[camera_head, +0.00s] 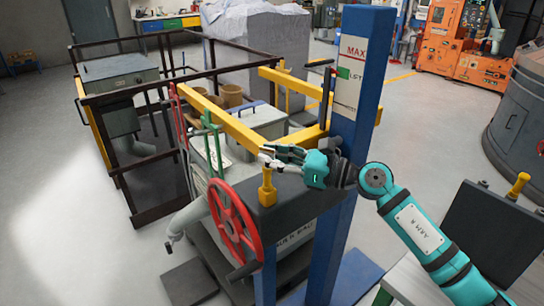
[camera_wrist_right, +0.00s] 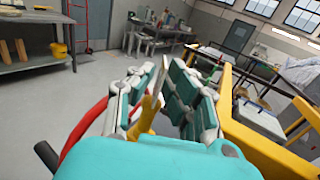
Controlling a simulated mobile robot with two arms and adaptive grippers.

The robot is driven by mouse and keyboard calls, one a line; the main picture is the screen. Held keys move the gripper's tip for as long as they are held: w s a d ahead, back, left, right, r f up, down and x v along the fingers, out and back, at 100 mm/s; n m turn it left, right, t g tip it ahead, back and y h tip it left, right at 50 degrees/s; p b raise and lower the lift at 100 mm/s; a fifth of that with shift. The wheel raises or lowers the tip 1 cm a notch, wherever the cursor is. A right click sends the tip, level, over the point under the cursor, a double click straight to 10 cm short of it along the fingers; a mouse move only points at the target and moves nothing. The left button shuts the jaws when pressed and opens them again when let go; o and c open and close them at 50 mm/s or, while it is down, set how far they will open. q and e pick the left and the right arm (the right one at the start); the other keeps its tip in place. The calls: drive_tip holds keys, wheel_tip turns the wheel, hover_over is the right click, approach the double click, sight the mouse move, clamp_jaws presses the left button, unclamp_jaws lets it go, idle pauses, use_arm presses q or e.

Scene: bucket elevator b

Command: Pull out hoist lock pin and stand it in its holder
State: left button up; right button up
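The hoist lock pin (camera_head: 267,190) has a yellow handle and stands upright on a dark block beside the red handwheel. My right gripper (camera_head: 268,158) is at the top of the handle, coming in from the right. In the right wrist view the yellow pin (camera_wrist_right: 148,115) shows between the fingers (camera_wrist_right: 158,90), which are spread apart. I cannot tell whether any finger touches it. The pin's lower part is hidden. Another yellow-handled piece (camera_head: 518,185) stands by a dark panel at the right; I cannot tell if it belongs to the holder. My left gripper is not in view.
The red handwheel (camera_head: 234,225) is just below and left of the pin. A blue post (camera_head: 355,110) stands close behind my right wrist. A yellow rail (camera_head: 225,122) runs to the block, with dark guard rails (camera_head: 140,88) farther left. The floor at left is clear.

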drive_tip(key=o, duration=0.3)
drive_tip(key=shift+d, duration=0.1)
drive_tip(key=v, duration=1.2)
